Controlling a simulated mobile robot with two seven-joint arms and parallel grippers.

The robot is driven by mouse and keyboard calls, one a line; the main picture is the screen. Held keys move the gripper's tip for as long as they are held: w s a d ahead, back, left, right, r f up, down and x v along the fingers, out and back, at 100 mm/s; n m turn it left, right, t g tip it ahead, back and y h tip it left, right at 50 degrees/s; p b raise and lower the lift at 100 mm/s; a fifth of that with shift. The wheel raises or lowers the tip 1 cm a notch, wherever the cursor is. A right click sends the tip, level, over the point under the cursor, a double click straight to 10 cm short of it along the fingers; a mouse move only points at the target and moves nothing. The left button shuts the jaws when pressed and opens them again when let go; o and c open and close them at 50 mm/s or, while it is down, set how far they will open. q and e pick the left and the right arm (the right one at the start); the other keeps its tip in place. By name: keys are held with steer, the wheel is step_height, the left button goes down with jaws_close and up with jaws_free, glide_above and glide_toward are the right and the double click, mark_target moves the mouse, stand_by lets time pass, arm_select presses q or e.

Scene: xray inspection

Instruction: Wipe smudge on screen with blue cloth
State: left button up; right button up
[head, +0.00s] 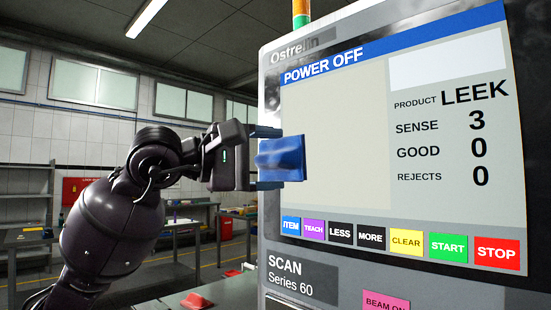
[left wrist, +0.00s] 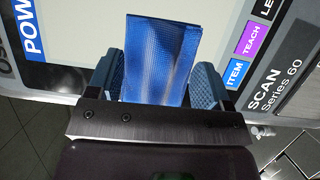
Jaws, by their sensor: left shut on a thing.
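The screen (head: 335,140) fills the right of the head view and reads POWER OFF; part of it also shows in the left wrist view (left wrist: 80,25). My left gripper (head: 268,160) is shut on the folded blue cloth (head: 281,158), held in front of the screen's left edge. In the left wrist view the cloth (left wrist: 160,55) stands out flat between the fingers. I cannot tell whether it touches the screen. Dark cloudy marks show around the screen's upper border; I cannot tell whether they are smudge or reflection. My right gripper is not in view.
Coloured buttons (head: 370,237) run along the screen's bottom. A pink BEAM ON label (head: 386,302) is below. A red object (head: 197,300) lies low on a grey surface. Metal tables (head: 175,240) stand behind my arm at left.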

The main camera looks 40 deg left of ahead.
arm_select(q)
steer(key=shift+s+a, duration=0.1)
steer(key=shift+s, duration=1.8)
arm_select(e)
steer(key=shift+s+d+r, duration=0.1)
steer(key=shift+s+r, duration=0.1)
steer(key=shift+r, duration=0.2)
arm_select(q)
steer(key=shift+s+p, duration=0.1)
steer(key=shift+p, duration=0.2)
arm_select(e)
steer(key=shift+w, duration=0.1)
arm_select(q)
steer(key=s, duration=0.3)
steer(key=shift+a, duration=0.15)
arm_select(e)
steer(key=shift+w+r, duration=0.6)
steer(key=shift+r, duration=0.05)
arm_select(q)
steer(key=shift+w, duration=0.1)
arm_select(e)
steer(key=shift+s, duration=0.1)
